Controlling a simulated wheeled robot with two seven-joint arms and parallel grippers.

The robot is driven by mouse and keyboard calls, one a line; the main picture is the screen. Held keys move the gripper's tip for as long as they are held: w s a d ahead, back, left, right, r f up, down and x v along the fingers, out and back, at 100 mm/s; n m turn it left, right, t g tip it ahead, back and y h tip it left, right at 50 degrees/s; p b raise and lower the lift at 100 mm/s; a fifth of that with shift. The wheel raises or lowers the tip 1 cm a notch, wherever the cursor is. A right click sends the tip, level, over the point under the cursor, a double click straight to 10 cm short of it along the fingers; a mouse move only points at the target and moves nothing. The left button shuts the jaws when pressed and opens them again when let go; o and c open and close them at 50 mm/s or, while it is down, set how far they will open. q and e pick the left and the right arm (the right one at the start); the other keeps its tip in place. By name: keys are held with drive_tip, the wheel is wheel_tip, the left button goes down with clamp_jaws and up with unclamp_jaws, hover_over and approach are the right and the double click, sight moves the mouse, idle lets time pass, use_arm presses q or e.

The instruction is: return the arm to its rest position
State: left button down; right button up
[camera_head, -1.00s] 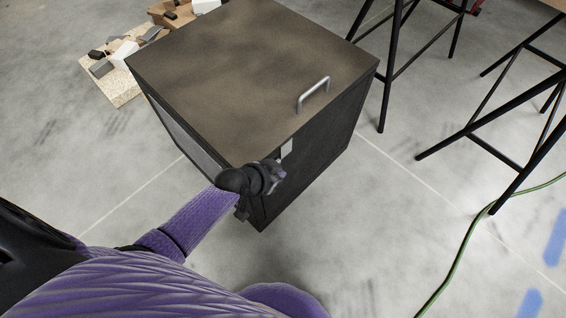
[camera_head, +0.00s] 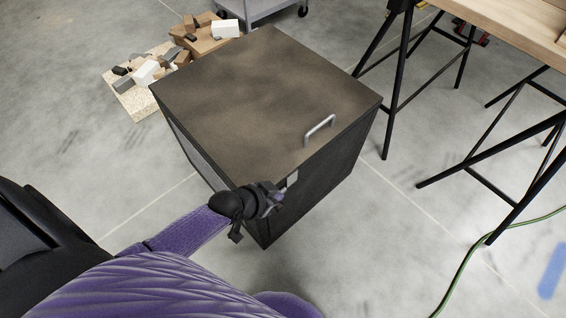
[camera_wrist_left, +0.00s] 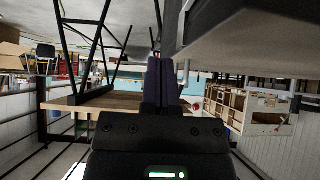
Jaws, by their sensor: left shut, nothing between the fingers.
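My left arm, purple with a black wrist, comes in from the lower left in the head view. Its gripper (camera_head: 272,197) is in front of the near side of a dark cabinet, below the cabinet's top edge. I cannot tell whether it touches the cabinet. In the left wrist view the two fingers (camera_wrist_left: 161,82) are together with nothing between them. My right gripper is not in view.
The dark cabinet (camera_head: 262,88) has a metal handle (camera_head: 320,130) on top. Boards with blocks (camera_head: 143,78) lie behind it to the left. A black-legged wooden table (camera_head: 520,28) stands right. A green hose (camera_head: 470,255) crosses the floor. Floor at left is clear.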

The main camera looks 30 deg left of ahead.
use_arm(q)
drive_tip(key=shift+s+a+r, duration=0.1)
drive_tip(key=shift+s+r, duration=0.1)
drive_tip(key=shift+s, duration=0.05)
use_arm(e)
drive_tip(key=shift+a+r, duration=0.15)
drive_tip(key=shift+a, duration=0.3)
use_arm(q)
drive_tip(key=s+a+f+g+y+p, duration=0.1)
drive_tip(key=s+g+p, duration=0.2)
drive_tip(key=s, duration=0.9)
drive_tip(key=s+a+f+g+y+p, duration=0.1)
drive_tip(key=s+f+g+p, duration=0.1)
drive_tip(key=s, duration=1)
drive_tip(key=s+a+f+n+g+y+p, duration=0.1)
drive_tip(key=s+g+p, duration=0.3)
drive_tip(key=s, duration=0.8)
drive_tip(key=shift+s+a+f+y+p, duration=0.15)
drive_tip(key=shift+a+f+y+p, duration=0.25)
drive_tip(key=shift+p, duration=0.85)
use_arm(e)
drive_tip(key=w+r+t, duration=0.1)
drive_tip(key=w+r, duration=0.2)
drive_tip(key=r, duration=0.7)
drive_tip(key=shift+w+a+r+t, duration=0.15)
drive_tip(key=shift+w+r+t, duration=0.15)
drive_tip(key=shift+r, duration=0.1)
